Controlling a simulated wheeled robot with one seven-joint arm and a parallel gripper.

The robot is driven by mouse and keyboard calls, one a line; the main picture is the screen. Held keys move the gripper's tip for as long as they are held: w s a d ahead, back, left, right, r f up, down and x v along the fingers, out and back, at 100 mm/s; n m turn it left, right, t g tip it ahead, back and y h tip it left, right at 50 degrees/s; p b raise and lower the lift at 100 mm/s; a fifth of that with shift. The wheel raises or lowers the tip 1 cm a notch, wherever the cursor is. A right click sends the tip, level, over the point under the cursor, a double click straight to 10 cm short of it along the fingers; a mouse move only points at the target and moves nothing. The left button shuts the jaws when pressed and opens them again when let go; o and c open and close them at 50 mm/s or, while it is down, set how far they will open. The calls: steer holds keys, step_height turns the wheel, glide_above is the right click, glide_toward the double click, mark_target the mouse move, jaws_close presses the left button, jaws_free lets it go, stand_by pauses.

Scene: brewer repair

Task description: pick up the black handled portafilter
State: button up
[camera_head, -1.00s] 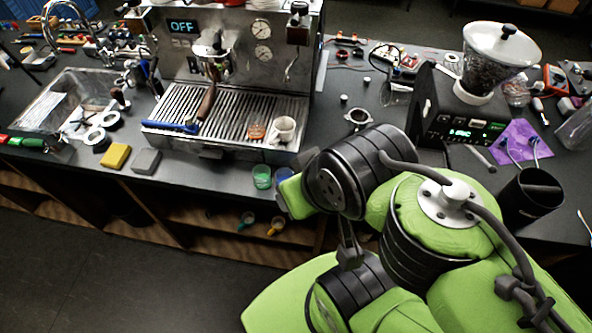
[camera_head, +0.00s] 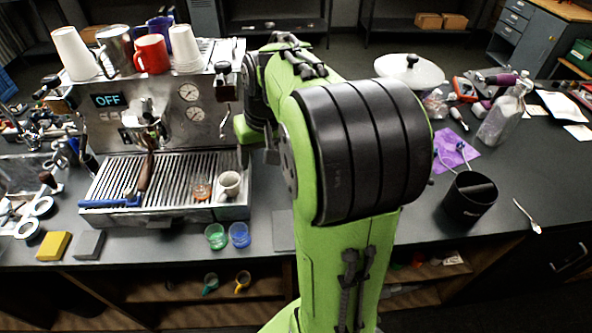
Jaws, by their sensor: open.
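I cannot make out a black-handled portafilter in the head view. My raised green and black arm covers the counter right of the espresso machine (camera_head: 225,130). A brown handle (camera_head: 146,172) slants down under the machine's group head (camera_head: 145,115), above the drip tray. A blue-handled tool (camera_head: 110,203) lies at the tray's left front edge. My gripper is not clearly visible. The wrist end of my arm is beside the machine's right side, and whatever it carries is hidden behind the arm.
Cups, including a red mug (camera_head: 151,54), stand on the machine. A green cup (camera_head: 216,236) and a blue cup (camera_head: 239,235) stand before it. A black bin (camera_head: 469,199) and a bottle (camera_head: 503,112) stand right. The grinder is mostly hidden. The right front counter is fairly clear.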

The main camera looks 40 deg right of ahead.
steer(key=d+f+m+g+y, duration=0.1)
steer(key=d+f+m, duration=0.1)
steer(key=d+f, duration=0.55)
steer(key=d+f+m+y, duration=0.1)
steer(key=d+f, duration=0.4)
steer(key=d, duration=0.6)
steer(key=p+x, duration=0.1)
steer(key=x, duration=1.4)
steer(key=shift+s+d+f, duration=0.15)
steer(key=shift+f, duration=0.3)
steer(key=shift+r, duration=0.1)
jaws_close()
